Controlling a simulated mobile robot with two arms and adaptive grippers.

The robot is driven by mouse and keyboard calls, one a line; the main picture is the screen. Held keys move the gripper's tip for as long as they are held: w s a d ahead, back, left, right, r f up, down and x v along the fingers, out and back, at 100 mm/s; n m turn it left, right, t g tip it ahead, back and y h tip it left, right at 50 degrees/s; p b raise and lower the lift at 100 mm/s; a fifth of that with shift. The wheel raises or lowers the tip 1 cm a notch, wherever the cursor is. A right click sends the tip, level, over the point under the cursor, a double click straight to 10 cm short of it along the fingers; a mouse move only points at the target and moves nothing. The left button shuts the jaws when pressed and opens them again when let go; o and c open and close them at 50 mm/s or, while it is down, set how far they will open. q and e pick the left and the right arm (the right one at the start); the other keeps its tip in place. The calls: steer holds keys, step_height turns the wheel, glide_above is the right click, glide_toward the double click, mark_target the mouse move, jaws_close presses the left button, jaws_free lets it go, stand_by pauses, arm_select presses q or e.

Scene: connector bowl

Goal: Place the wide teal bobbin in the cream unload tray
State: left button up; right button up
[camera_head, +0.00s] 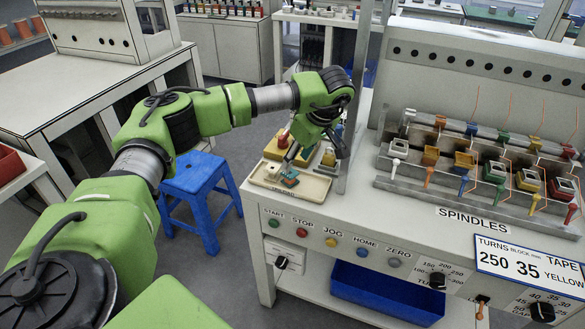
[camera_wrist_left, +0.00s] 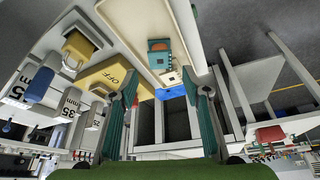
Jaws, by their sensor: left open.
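The teal bobbin (camera_head: 290,180), with small orange-brown patches, rests in the shallow cream unload tray (camera_head: 318,188) at the bench's left end. In the left wrist view the bobbin (camera_wrist_left: 160,58) lies against the bare cream floor of the tray (camera_wrist_left: 135,18). My left gripper (camera_head: 308,153) is above and behind the tray in the head view, pointing down. In the left wrist view its two fingers (camera_wrist_left: 162,95) stand wide apart with nothing gripped between them, and the bobbin shows beyond their tips. My right gripper is in neither view.
A yellow block marked OFF (camera_wrist_left: 112,75) and number-labelled pieces stand beside the tray. The spindle row (camera_head: 480,170) fills the bench to the right. A blue stool (camera_head: 195,185) stands left of the bench; a blue bin (camera_head: 385,290) is below it.

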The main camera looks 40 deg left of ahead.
arm_select(q)
steer(key=v, duration=0.6)
stand_by(0.3)
